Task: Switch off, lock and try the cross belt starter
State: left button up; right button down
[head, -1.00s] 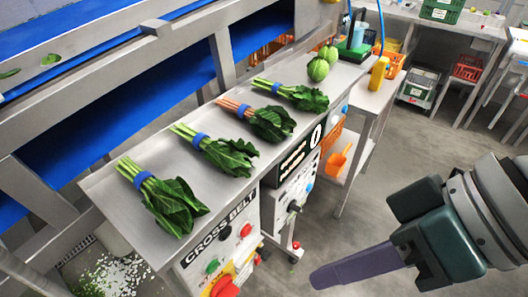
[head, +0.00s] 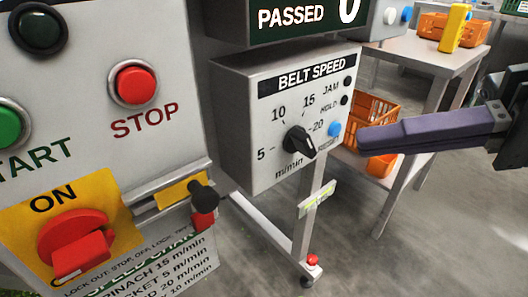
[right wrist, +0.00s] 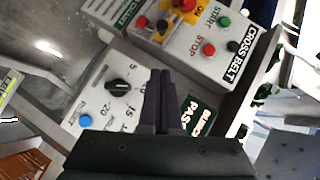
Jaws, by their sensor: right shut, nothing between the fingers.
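The cross belt starter box (head: 75,140) fills the left of the head view and is at the top of the right wrist view (right wrist: 190,60). It carries a green START button (head: 8,126), a red STOP button (head: 134,84) and a red rotary switch (head: 78,243) on a yellow plate marked ON. A black knob (head: 204,196) sticks out at its right side, with a small red piece (head: 204,221) below that I cannot identify. My right gripper (head: 364,140) is shut and empty, right of the belt speed box and apart from the starter. My left gripper is not in view.
The belt speed box (head: 230,125) with its black dial (head: 299,142) and blue button (head: 334,129) stands right of the starter. A metal side table (head: 420,50) and orange crate (head: 375,120) are behind my right gripper. Open floor (head: 410,240) lies at lower right.

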send_near(203, 186)
jog(key=w+a, duration=0.2)
jog(key=w, duration=0.1)
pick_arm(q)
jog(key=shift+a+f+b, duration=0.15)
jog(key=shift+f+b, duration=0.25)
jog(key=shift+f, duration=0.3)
pick_arm(e)
jog(key=shift+s+a+f, duration=0.4)
jog(key=shift+a, duration=0.2)
jog(key=shift+s+a+f, duration=0.4)
jog(key=shift+a, duration=0.15)
